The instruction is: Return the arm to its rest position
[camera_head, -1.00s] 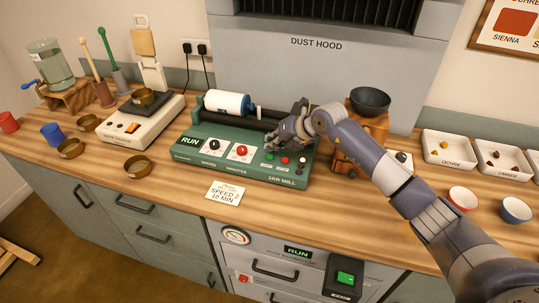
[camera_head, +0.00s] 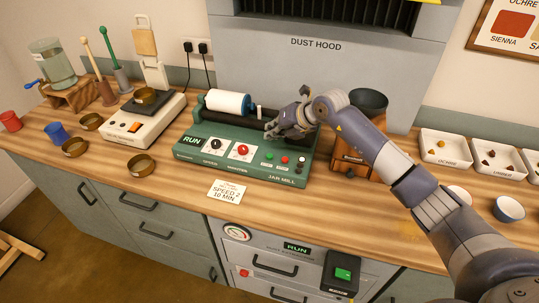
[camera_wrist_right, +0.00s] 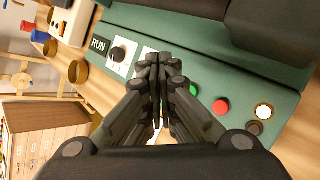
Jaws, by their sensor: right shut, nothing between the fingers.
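My right arm reaches in from the lower right of the head view. Its gripper (camera_head: 272,130) hangs over the right half of the green jar mill (camera_head: 190,153), above the buttons. In the right wrist view the fingers (camera_wrist_right: 160,62) are closed together with nothing between them. The mill's panel shows there behind them, with a green button (camera_wrist_right: 193,90), a red button (camera_wrist_right: 221,107) and a lit pale button (camera_wrist_right: 264,111). A white jar (camera_head: 229,103) with a blue end lies on the mill's rollers. My left gripper is not in view.
A wooden box with a dark bowl (camera_head: 369,101) stands right of the mill, partly behind my arm. White trays (camera_head: 446,147) and small cups (camera_head: 508,209) are at the right. A scale (camera_head: 140,127) and brass dishes (camera_head: 141,165) are left. The front counter strip is mostly clear.

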